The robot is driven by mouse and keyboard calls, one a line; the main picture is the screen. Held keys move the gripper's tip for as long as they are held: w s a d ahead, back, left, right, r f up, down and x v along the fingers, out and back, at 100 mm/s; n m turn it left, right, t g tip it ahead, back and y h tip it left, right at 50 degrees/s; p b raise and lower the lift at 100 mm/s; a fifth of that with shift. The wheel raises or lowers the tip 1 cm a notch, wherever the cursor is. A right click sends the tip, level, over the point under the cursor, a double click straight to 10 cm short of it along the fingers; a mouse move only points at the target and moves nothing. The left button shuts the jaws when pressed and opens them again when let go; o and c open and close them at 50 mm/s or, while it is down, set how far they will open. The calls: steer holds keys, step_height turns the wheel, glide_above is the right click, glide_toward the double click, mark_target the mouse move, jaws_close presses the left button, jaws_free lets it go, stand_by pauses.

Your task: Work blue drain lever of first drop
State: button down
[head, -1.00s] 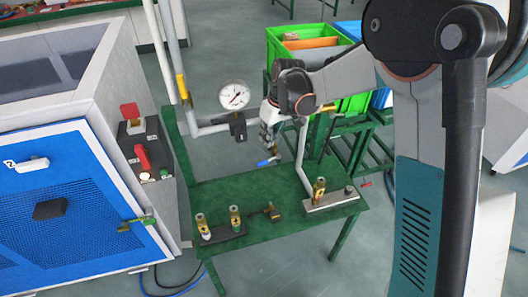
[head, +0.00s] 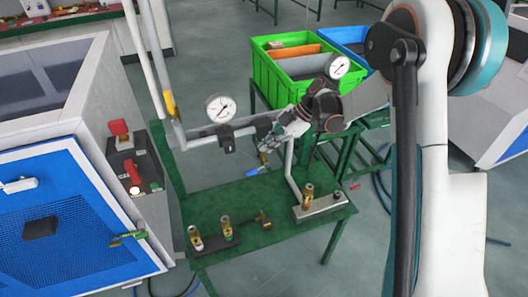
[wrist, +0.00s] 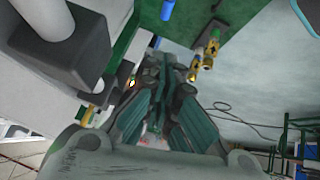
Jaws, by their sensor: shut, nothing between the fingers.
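The blue drain lever (head: 257,171) hangs low under the grey pipe, above the green table, in the head view. A short brass fitting (head: 263,156) is just above it. My gripper (head: 270,138) is shut and empty, pointing down and left close above the fitting. I cannot tell whether its fingertips touch the pipe parts. In the wrist view my gripper (wrist: 172,72) shows its dark fingers together, and a blue piece, probably the lever (wrist: 167,10), shows at the top edge. The gripper hides part of the pipe behind it.
Two pressure gauges (head: 220,108) and (head: 337,66) stand along the pipe. A yellow-handled valve (head: 169,103) is on the left upright. Brass valves (head: 226,229) sit on the green table (head: 285,232). The blue-doored cabinet (head: 75,215) is left; a green crate (head: 270,75) is behind.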

steer(key=b, duration=0.3)
glide_above(256, 170)
steer(key=s+a, duration=0.1)
steer(key=s, duration=0.1)
step_height(256, 170, down, 7)
steer(key=f, duration=0.1)
steer(key=f+b, duration=0.1)
steer(key=f, duration=0.1)
steer(key=shift+w+f, duration=0.2)
steer(key=shift+w, duration=0.2)
